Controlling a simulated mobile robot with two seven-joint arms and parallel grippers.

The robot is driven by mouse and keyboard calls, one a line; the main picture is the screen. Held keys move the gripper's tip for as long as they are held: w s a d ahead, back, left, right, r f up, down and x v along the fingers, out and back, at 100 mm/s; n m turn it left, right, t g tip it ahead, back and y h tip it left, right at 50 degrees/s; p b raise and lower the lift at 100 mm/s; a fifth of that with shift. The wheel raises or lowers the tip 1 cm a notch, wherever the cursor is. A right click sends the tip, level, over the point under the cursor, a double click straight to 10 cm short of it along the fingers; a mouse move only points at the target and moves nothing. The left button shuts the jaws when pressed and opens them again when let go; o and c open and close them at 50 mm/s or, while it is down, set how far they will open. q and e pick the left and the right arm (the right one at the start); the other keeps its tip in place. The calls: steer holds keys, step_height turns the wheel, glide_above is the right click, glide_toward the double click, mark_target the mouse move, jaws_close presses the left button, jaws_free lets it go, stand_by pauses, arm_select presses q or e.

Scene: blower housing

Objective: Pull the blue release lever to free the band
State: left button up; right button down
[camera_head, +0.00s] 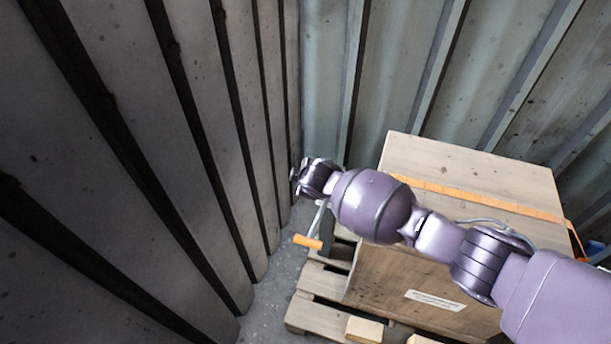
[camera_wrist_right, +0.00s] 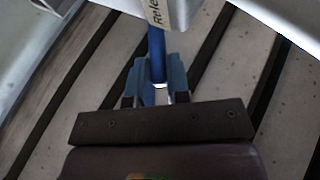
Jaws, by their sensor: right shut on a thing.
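My right arm reaches in from the right in the head view, and its gripper (camera_head: 299,180) is at the left end, near the ribbed wall. In the right wrist view the gripper (camera_wrist_right: 161,70) is shut on the blue lever (camera_wrist_right: 156,42), with a finger on each side of it. A pale part with a tag (camera_wrist_right: 158,12) reading "Rele..." is just beyond the lever. In the head view I cannot make out the lever at the gripper. The orange band (camera_head: 455,192) runs across the top of the wooden crate (camera_head: 480,165). My left gripper is not in view.
The crate stands on a wooden pallet (camera_head: 322,317). An orange handle-like piece (camera_head: 307,241) hangs on a thin metal rod below my right wrist. Ribbed metal walls (camera_head: 130,170) close in at the left and back. A small blue item (camera_head: 594,248) shows at the right edge.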

steer(key=shift+f, duration=0.1)
stand_by(0.4)
steer(key=c, duration=1.1)
jaws_free()
steer(key=shift+s+r, duration=0.15)
steer(key=shift+r, duration=0.15)
arm_select(q)
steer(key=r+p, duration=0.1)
steer(key=p, duration=0.1)
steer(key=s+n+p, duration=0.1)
steer(key=p, duration=0.2)
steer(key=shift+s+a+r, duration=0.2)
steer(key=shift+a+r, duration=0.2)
arm_select(e)
steer(key=v, duration=1)
steer(key=shift+s+d, duration=0.1)
steer(key=shift+s, duration=0.15)
steer(key=shift+f, duration=0.1)
